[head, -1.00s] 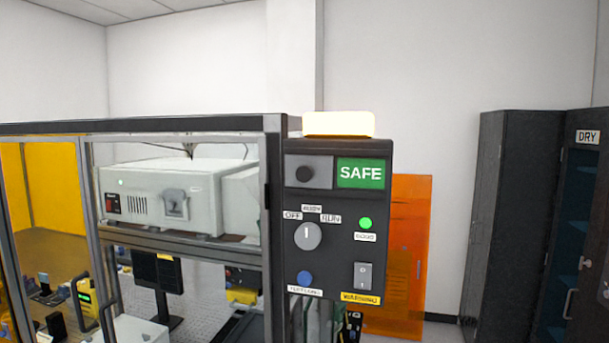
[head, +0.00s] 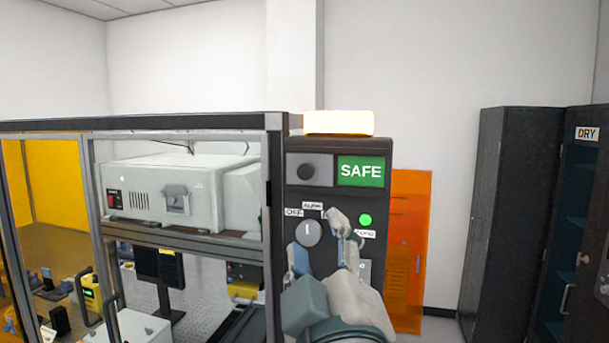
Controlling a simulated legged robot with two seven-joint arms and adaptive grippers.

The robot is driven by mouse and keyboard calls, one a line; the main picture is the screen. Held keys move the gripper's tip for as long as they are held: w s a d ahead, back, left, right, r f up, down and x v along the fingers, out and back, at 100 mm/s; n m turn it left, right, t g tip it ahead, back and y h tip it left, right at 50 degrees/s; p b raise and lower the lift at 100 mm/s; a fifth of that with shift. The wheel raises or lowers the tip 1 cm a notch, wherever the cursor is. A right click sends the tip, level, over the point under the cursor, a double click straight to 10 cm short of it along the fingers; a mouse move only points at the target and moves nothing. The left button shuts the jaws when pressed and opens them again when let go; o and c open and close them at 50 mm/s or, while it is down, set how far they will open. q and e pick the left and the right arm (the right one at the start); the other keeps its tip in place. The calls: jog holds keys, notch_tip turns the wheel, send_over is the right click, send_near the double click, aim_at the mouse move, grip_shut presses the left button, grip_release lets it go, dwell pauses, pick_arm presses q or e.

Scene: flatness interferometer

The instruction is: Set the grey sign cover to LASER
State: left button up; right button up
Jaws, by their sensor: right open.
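The grey sign cover (head: 309,170) sits at the upper left of the dark control panel and has a round black knob. To its right the green SAFE sign (head: 361,171) is showing; no LASER word is visible. My right gripper (head: 318,240) is in front of the lower half of the panel, below the cover, open and with nothing between its fingers. It hides the blue button and most of the rocker switch. I cannot tell whether it touches the panel. My left gripper is out of view.
A rotary knob (head: 308,233) and a lit green lamp (head: 365,220) are near my right gripper. A lit yellow-white beacon (head: 338,122) tops the panel. The framed enclosure (head: 275,190) stands left; an orange sheet (head: 410,240) and dark cabinets (head: 510,220) stand right.

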aim_at(306, 175)
jog(key=p+x, duration=0.7)
jog(key=x, duration=0.9)
jog(key=shift+w+d, duration=0.15)
jog(key=shift+w, duration=0.7)
jog(key=shift+s, duration=0.1)
grip_shut()
